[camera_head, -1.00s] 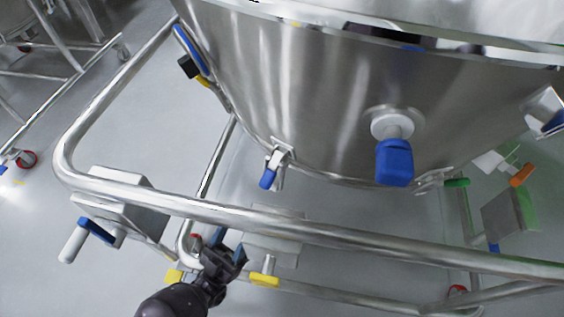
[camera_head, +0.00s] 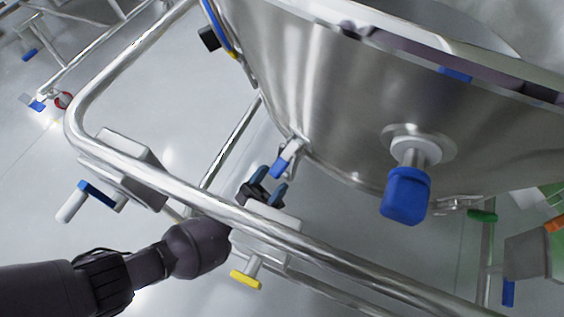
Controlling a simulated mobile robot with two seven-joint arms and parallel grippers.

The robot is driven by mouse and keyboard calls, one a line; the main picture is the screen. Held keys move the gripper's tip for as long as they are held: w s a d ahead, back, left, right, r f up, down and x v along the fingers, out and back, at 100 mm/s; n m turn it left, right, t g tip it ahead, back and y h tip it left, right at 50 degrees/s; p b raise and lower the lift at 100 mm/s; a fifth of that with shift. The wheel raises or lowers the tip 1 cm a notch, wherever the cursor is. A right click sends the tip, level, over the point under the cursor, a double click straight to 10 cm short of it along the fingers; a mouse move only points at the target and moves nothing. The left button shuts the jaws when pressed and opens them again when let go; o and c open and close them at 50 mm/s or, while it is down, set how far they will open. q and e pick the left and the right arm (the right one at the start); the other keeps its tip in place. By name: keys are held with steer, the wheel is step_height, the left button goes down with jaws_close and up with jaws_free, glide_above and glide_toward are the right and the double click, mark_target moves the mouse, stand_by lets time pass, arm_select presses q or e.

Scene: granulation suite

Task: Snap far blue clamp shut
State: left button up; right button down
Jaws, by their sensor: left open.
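A small blue-handled clamp (camera_head: 281,163) hangs on the lower rim of the steel bowl (camera_head: 310,90), its blue lever pointing down and left. Whether its latch is closed is too small to tell. My left gripper (camera_head: 270,188) is just below this clamp, with its blue-tipped fingers apart and empty. It does not visibly hold the lever. Another blue-and-yellow handled piece (camera_head: 217,28) shows on the bowl's left side, partly cut off by the top edge. My right gripper is not in view.
A steel tube rail (camera_head: 330,255) runs around the bowl, close to my left arm. A large blue-capped fitting (camera_head: 405,195) sticks out of the bowl. Grey boxes with a blue handle (camera_head: 97,193) and a yellow handle (camera_head: 245,279) hang at the rail. A green handle (camera_head: 482,216) is at right.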

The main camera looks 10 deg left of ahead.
mark_target(286, 159)
arm_select(q)
steer(key=shift+x, duration=2.5)
jaws_close()
